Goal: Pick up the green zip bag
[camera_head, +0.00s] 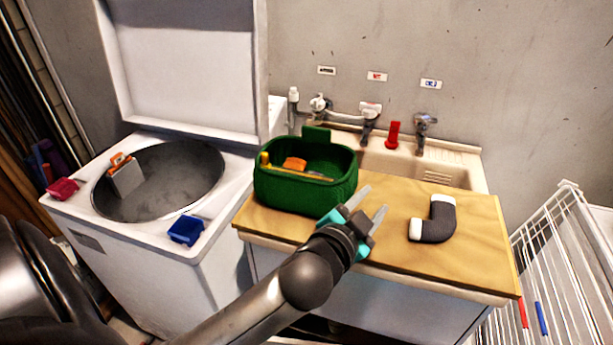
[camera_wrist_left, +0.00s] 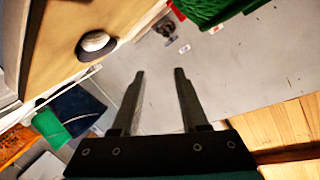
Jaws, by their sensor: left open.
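The green zip bag (camera_head: 300,194) looks like an open-topped dark green container with a raised flap at its back. It stands on the left part of the wooden board, with orange and yellow items inside. My left gripper (camera_head: 374,199) is over the board just right of the bag's front corner. Its fingers are apart with nothing between them. In the left wrist view the open fingers (camera_wrist_left: 160,72) point up the picture. A green woven surface shows at the top right there; I cannot tell for sure that it is the bag. My right gripper is not in view.
A dark elbow pipe (camera_head: 437,222) with white ends lies on the wooden board (camera_head: 480,245), right of my gripper. A sink with taps (camera_head: 420,135) is behind. An open washer (camera_head: 200,240) stands left, with a blue clip (camera_head: 186,230) on top. A white drying rack (camera_head: 560,250) is at right.

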